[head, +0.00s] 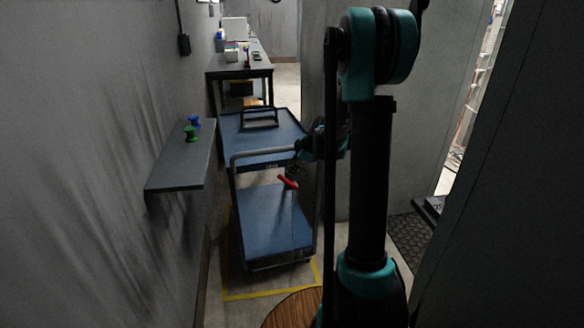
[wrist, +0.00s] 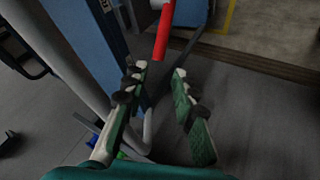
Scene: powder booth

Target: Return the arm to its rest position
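My arm (head: 368,180), teal and black, stands upright in the foreground of the head view. Its far end reaches back beside the blue cart's (head: 230,130) right edge, partly hidden by my own arm links. My gripper (wrist: 160,70) shows in the wrist view with its two green-padded fingers apart and nothing held between them. A red bar-like thing (wrist: 163,33) lies just beyond the fingertips. A red piece (head: 288,182) also shows in the head view, below the cart's top tray. A grey tube (wrist: 65,70) runs close along the left finger.
A wall shelf (head: 180,165) at left holds a green spool-like item (head: 191,134) and a blue one (head: 195,121). A cluttered table (head: 262,68) stands behind the cart. Grey walls close in on both sides. Yellow tape (head: 270,294) marks the floor around the cart.

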